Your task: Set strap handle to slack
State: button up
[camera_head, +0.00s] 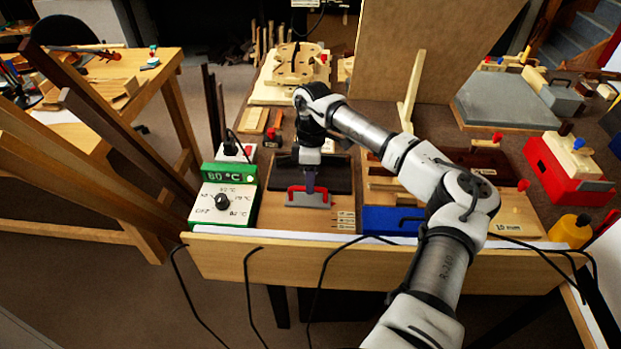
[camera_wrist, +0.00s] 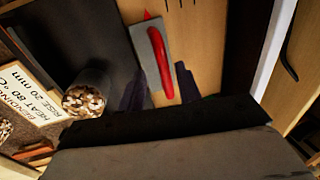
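The strap handle (camera_head: 310,196) is a red bar on a grey plate, lying on a wooden board at the front of the bench. In the wrist view the red handle (camera_wrist: 160,62) stands up from its grey plate, with a small red pointer at the plate's far end. My gripper (camera_head: 309,183) points down just over the handle. In the wrist view its two dark fingers (camera_wrist: 162,80) are apart, with the handle's near end between them. I cannot tell whether they touch it. Several small labels (camera_head: 345,221) lie right of the handle, too small to read.
A dark slab (camera_head: 337,178) lies behind the handle. A blue block (camera_head: 390,220) stands at right.

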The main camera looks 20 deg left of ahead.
notch_tip(320, 180, up, 14)
jog(key=w+b, duration=0.2)
jog(key=shift+w+a+f+b, duration=0.2)
jog(key=shift+w+a+b, duration=0.05)
jog(key=shift+a+b, duration=0.1)
dwell(0.3)
